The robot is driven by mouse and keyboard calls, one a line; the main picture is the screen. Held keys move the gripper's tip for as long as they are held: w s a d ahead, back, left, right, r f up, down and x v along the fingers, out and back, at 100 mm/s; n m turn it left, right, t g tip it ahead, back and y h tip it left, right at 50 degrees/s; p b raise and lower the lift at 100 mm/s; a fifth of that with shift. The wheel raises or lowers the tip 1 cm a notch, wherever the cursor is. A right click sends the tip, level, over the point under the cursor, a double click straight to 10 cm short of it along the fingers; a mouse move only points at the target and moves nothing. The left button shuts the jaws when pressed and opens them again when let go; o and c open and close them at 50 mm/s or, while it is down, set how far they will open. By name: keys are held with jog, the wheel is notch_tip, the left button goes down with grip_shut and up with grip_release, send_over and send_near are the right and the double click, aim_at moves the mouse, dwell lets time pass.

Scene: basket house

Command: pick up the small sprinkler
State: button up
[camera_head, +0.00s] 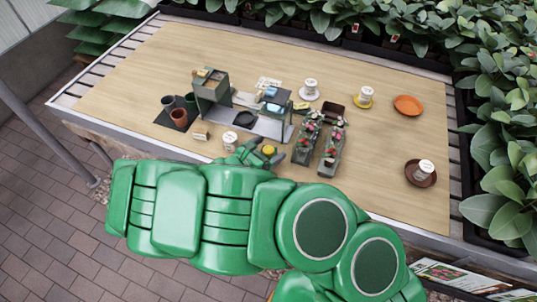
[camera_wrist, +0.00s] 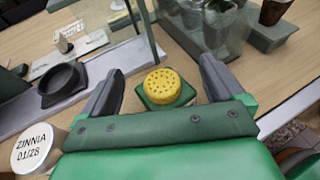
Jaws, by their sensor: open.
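The small sprinkler (camera_wrist: 163,85), as I take it, has a round yellow dotted head on a dark green square base. In the wrist view it sits between my gripper's (camera_wrist: 162,68) two grey fingers, with clear gaps on both sides. My gripper is open and holds nothing. In the head view the yellow head (camera_head: 268,150) shows just beyond my green arm, at the near side of the work area.
A white ZINNIA pot (camera_wrist: 36,149) stands left of my gripper. A black round dish (camera_wrist: 64,84) lies beyond it on a grey tray. Planter boxes (camera_head: 305,144) with plants stand close on the right. The wooden table (camera_head: 390,140) has free room farther right.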

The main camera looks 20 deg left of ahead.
jog(key=c, duration=1.1)
jog(key=shift+f, duration=0.1)
